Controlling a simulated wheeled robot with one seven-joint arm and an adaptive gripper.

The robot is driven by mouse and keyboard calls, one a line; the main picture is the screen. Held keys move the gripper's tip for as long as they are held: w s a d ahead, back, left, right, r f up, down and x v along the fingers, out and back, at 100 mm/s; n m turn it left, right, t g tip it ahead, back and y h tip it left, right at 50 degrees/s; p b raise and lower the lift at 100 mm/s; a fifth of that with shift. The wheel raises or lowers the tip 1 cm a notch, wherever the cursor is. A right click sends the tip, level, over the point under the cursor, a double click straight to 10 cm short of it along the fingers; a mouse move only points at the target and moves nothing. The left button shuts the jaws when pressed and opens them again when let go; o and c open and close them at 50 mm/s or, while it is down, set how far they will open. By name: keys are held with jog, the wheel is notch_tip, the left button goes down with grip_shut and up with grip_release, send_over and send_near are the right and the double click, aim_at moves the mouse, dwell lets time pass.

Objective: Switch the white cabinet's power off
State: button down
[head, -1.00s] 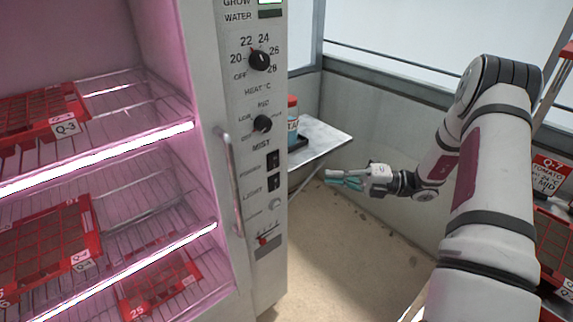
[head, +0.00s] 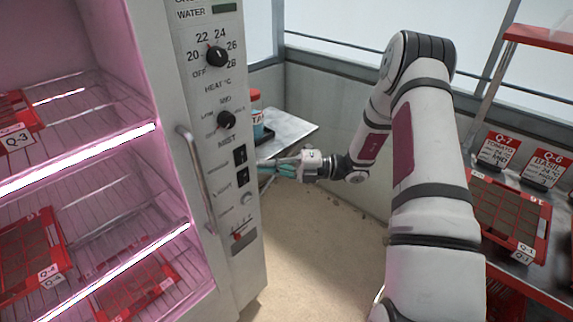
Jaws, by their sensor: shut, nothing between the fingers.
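The white cabinet (head: 178,110) stands on the left, its inside lit pink. Its control panel has a heat dial (head: 217,56), a mist dial (head: 226,120), and two black rocker switches below. The upper one is the power switch (head: 240,156); the lower one is the light switch (head: 244,175). I cannot read which way either is set. My gripper (head: 262,163) is shut and empty, with teal fingers pointing left. Its tips are close to the panel's right edge, beside the power switch. I cannot tell whether they touch the panel.
A small side table (head: 290,130) with a red-capped bottle (head: 256,115) stands behind my gripper. Red seed trays sit on the cabinet's wire shelves. At right, a rack holds another red tray (head: 510,215) and label cards (head: 499,150). The floor between is clear.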

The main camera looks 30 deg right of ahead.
jog(key=w, duration=0.1)
jog(key=w+a, duration=0.2)
jog(key=w, duration=0.1)
jog(key=shift+r, duration=0.3)
jog(key=shift+a, duration=0.1)
jog(key=shift+w+a+r, duration=0.1)
jog(key=shift+w+r, duration=0.05)
jog(key=shift+w, duration=0.25)
jog(key=shift+s, duration=0.1)
jog(key=s+d+r, duration=0.1)
jog(key=s+d, duration=0.6)
jog(key=d, duration=0.3)
jog(key=shift+s+d+r+p, duration=0.2)
jog(key=shift+s+d+p, duration=0.1)
jog(key=shift+p, duration=0.1)
